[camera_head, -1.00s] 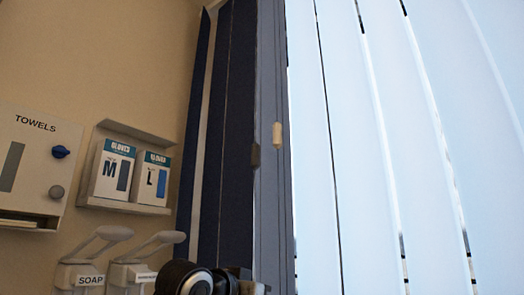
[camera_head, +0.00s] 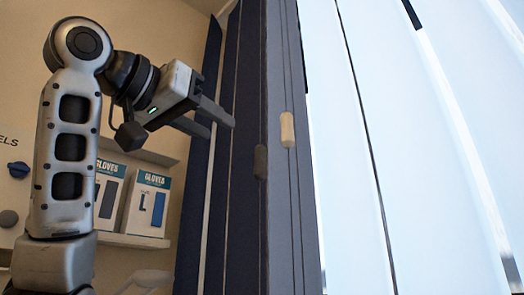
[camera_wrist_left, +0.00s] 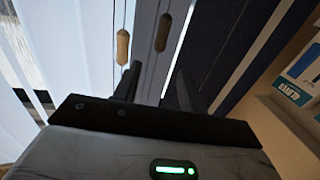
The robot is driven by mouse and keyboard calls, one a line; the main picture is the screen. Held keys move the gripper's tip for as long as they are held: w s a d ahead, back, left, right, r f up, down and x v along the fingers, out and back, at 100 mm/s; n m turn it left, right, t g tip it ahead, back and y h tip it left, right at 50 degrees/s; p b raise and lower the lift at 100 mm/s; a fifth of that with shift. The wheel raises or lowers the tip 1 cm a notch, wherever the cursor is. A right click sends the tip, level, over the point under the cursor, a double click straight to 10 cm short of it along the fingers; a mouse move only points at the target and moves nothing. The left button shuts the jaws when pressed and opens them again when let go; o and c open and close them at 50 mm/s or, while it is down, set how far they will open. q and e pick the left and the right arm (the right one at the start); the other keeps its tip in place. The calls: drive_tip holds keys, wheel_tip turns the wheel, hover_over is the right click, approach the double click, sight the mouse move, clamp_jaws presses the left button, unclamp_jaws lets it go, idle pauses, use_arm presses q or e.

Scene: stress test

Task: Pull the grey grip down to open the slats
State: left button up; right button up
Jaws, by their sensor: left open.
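The dark grey grip (camera_head: 260,162) hangs on a cord in front of the dark post beside the bright window slats (camera_head: 400,150). A cream grip (camera_head: 287,129) hangs to its right, slightly higher and nearer the slats. My left gripper (camera_head: 221,128) is open and empty, to the left of both grips, fingers pointing right. In the left wrist view, the open fingers (camera_wrist_left: 158,68) point toward two hanging grips. No contact with either grip shows. My right gripper is out of view.
Glove boxes (camera_head: 147,205) sit in a wall shelf at the lower left, partly behind my left arm. A towel dispenser (camera_head: 8,190) shows at the left edge. Dark curtain-like panels (camera_head: 238,100) hang behind my left gripper.

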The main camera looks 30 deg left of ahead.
sight(256, 149)
use_arm(q)
drive_tip(key=w+p, duration=0.1)
drive_tip(key=w, duration=0.3)
drive_tip(key=w+d+p, duration=0.1)
drive_tip(key=w, duration=0.3)
drive_tip(key=w+d+p, duration=0.1)
drive_tip(key=w, duration=0.3)
drive_tip(key=shift+r, duration=0.1)
drive_tip(key=shift+w+d, duration=0.15)
drive_tip(key=shift+w, duration=0.4)
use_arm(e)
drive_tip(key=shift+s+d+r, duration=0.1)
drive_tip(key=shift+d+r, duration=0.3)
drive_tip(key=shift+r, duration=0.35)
